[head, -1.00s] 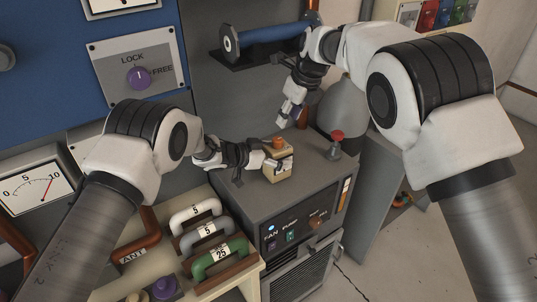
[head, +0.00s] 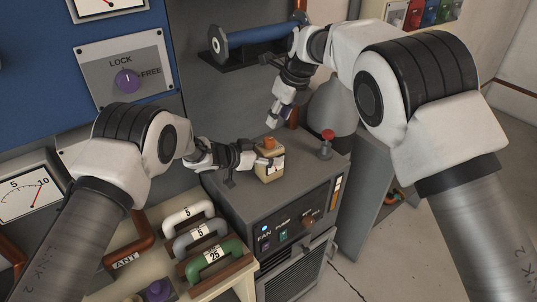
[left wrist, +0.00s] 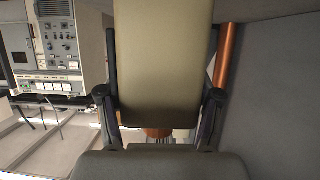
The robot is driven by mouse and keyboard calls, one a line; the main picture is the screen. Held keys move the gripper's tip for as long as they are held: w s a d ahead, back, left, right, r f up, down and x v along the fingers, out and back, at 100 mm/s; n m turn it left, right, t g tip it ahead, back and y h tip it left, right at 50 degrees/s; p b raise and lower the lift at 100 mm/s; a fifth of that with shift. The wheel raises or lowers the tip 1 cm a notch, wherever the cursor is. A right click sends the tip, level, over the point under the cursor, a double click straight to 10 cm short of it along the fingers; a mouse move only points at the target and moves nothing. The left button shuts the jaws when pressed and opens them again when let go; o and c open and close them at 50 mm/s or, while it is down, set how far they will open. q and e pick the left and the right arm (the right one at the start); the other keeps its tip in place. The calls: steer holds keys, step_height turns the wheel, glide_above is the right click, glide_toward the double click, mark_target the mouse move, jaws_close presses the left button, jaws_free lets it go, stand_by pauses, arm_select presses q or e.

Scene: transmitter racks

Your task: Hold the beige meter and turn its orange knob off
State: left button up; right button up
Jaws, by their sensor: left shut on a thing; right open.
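The beige meter (head: 271,176) is a small upright block on top of the grey cabinet, with a pale face to the right. Its orange knob (head: 269,143) sits on its top. My left gripper (head: 262,162) is shut on the meter from the left, a finger along each side. In the left wrist view the meter (left wrist: 165,65) fills the space between the fingers, and the orange knob (left wrist: 158,132) shows below it, partly hidden. My right gripper (head: 275,118) is open and empty, above and behind the meter, apart from the knob.
A red knob (head: 328,136) on a stem stands on the grey cabinet (head: 235,200), right of the meter. A grey rounded tank (head: 333,105) is behind it. Several coloured handles (head: 215,256) lie to the lower left. A blue cylinder (head: 262,36) is behind my right gripper.

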steer(key=shift+o, duration=0.8)
steer(key=w+d+n+t+h, duration=0.1)
steer(key=w+d+n+t, duration=0.2)
steer(key=w+n+t, duration=0.35)
steer(key=n+t+y, duration=0.2)
steer(key=n+y, duration=0.4)
steer(key=n, duration=2.1)
glide_toward(270, 140)
steer(key=x, duration=1)
steer(key=shift+w+a+f, duration=0.15)
steer(key=shift+w, duration=0.1)
jaws_close()
